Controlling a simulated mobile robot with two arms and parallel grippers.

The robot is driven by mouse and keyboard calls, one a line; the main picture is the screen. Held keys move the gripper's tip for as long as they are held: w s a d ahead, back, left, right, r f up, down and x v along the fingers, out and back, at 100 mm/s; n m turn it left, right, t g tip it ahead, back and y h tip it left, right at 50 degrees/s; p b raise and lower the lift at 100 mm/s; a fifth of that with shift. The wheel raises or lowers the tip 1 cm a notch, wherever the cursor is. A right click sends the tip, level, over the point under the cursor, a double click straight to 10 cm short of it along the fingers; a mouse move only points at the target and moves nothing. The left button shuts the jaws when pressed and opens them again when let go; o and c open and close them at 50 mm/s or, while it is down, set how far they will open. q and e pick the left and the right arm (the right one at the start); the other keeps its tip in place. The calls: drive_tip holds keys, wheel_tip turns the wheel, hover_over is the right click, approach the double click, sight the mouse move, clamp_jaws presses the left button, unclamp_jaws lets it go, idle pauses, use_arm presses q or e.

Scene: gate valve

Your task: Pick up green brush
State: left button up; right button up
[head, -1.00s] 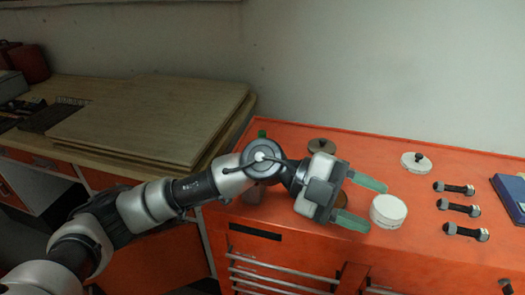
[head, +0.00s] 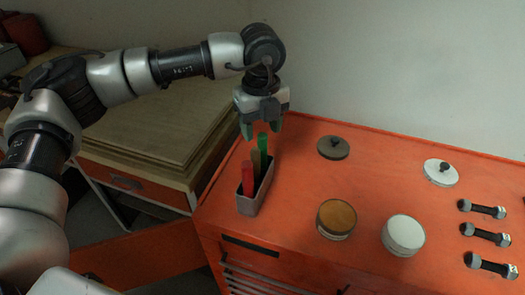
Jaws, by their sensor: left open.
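The green brush (head: 263,143) stands upright in a grey rectangular holder (head: 246,208) on the orange cabinet, at the back of a row with a brown brush (head: 256,163) and a red brush (head: 248,178). Only the upper part of the green brush shows; its lower end is hidden in the holder. My left gripper (head: 261,130) points down just above the brushes, its green fingers apart. The green brush's top shows between or just in front of the fingers; I cannot tell its exact depth. No right gripper shows.
On the orange cabinet top (head: 300,180) are a brown-topped jar (head: 336,217), a white jar (head: 403,234), a dark lid (head: 333,147) and a white lid (head: 440,172). Several dumbbell-shaped parts (head: 486,235) lie at right. Stacked boards (head: 140,125) lie on the left bench.

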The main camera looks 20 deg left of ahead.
sight(262, 147)
use_arm(q)
drive_tip(key=shift+w+f, duration=0.1)
drive_tip(key=shift+f, duration=0.35)
drive_tip(key=shift+w+f, duration=0.15)
drive_tip(key=shift+f, duration=0.2)
drive_tip(key=shift+s+d+f+p, duration=0.1)
drive_tip(key=shift+s+f+p, duration=0.15)
drive_tip(key=shift+f, duration=0.4)
drive_tip(key=shift+s+f+p, duration=0.15)
drive_tip(key=shift+f+p, duration=0.1)
drive_tip(key=shift+f, duration=0.35)
drive_tip(key=shift+w+f, duration=0.25)
drive_tip(key=shift+f, duration=0.35)
drive_tip(key=shift+w+f, duration=0.25)
drive_tip(key=shift+f, duration=0.35)
drive_tip(key=shift+w+f, duration=0.15)
drive_tip(key=shift+f, duration=0.1)
drive_tip(key=shift+s+r, duration=0.2)
drive_tip(key=shift+s, duration=0.1)
drive_tip(key=shift+c, duration=1.7)
drive_tip(key=shift+w, duration=0.15)
drive_tip(key=c, duration=0.7)
drive_tip(key=shift+o, duration=0.2)
use_arm(e)
drive_tip(key=shift+w+r, duration=0.75)
drive_tip(key=shift+r, duration=0.15)
